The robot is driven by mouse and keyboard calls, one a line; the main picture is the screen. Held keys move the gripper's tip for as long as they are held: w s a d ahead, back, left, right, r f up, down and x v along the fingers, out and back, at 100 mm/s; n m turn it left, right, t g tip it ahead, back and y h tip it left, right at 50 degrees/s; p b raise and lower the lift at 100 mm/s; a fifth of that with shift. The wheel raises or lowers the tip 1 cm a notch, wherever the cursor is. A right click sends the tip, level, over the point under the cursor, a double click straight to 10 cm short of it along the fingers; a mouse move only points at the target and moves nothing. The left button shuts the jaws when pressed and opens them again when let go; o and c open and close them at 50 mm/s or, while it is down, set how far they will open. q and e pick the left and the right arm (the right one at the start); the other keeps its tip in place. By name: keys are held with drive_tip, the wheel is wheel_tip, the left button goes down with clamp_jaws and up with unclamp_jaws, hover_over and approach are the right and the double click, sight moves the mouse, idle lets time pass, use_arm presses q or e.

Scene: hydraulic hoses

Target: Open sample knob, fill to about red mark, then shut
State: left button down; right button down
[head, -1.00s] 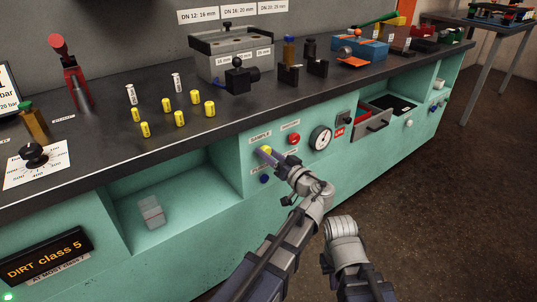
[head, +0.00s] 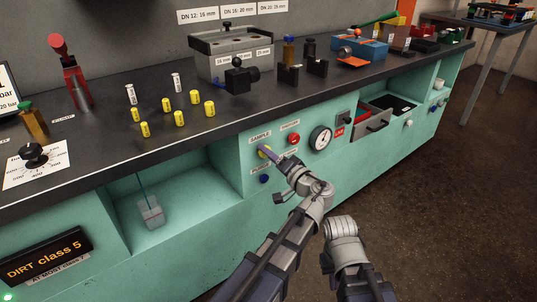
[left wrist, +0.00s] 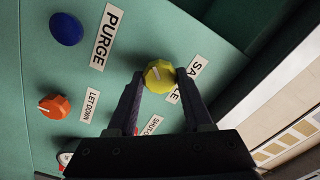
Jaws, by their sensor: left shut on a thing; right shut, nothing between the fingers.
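The yellow sample knob (left wrist: 158,76) sits on the green front panel beside its SAMPLE label. My left gripper (left wrist: 160,84) has its two fingers on either side of the knob, shut on it. In the head view the gripper (head: 270,155) hides most of the knob. A small clear container (head: 151,213) stands in the open recess at left, with a thin dark teal stream (head: 142,180) falling into it from above. Its liquid level and any red mark are too small to make out. My right arm's wrist shows at the lower centre, but its fingers are not visible.
A blue purge knob (left wrist: 66,29) and an orange let-down knob (left wrist: 54,106) are close by on the panel. A display (head: 45,257) reads DIRT class 5.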

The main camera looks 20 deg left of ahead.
idle(0.4)
use_arm(q)
drive_tip(key=shift+c, duration=1.5)
unclamp_jaws()
